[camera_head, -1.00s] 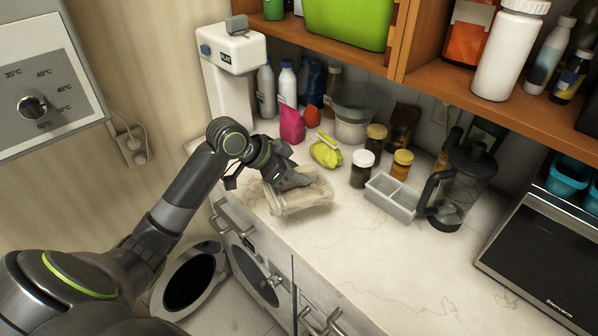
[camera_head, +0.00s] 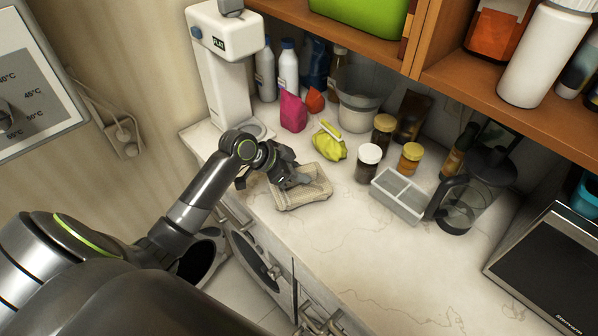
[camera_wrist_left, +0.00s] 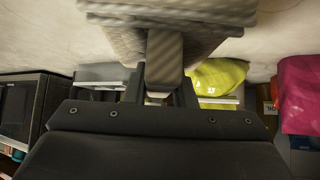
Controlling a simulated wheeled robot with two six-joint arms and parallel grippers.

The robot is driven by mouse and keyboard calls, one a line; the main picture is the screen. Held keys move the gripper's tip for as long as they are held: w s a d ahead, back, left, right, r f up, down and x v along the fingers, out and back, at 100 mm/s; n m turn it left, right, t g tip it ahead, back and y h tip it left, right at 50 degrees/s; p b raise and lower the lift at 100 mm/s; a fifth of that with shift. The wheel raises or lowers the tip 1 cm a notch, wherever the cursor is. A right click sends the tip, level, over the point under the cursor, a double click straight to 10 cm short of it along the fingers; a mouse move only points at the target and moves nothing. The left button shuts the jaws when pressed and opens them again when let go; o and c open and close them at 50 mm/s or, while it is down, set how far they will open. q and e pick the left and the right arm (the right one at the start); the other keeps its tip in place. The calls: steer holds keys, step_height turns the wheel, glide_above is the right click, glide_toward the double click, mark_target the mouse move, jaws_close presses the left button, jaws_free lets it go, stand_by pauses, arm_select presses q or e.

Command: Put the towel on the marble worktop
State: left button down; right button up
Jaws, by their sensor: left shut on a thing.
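The towel (camera_head: 306,197) is a beige folded cloth at the left part of the marble worktop (camera_head: 350,250), near its front edge. My left gripper (camera_head: 300,180) is shut on the towel from above and covers part of it. In the left wrist view the towel (camera_wrist_left: 185,14) spreads out at the top, with the gripper (camera_wrist_left: 163,70) on it. The towel is low over the worktop; I cannot tell whether all of its underside touches. My right gripper is out of view.
Behind the towel are a yellow-green bag (camera_head: 328,145) and a pink pouch (camera_head: 292,112). To the right stand jars (camera_head: 368,162), a grey divided box (camera_head: 400,196) and a glass press (camera_head: 470,200). An orange shelf (camera_head: 370,45) overhangs the back.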

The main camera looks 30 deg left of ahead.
arm_select(q)
steer(key=shift+d+f, duration=0.1)
steer(key=shift+f, duration=0.3)
steer(key=shift+f, duration=0.2)
steer(key=c, duration=1.2)
jaws_free()
steer(key=shift+a+r, duration=0.15)
steer(key=shift+a, duration=0.05)
steer(key=b+v, duration=0.2)
steer(key=v, duration=1)
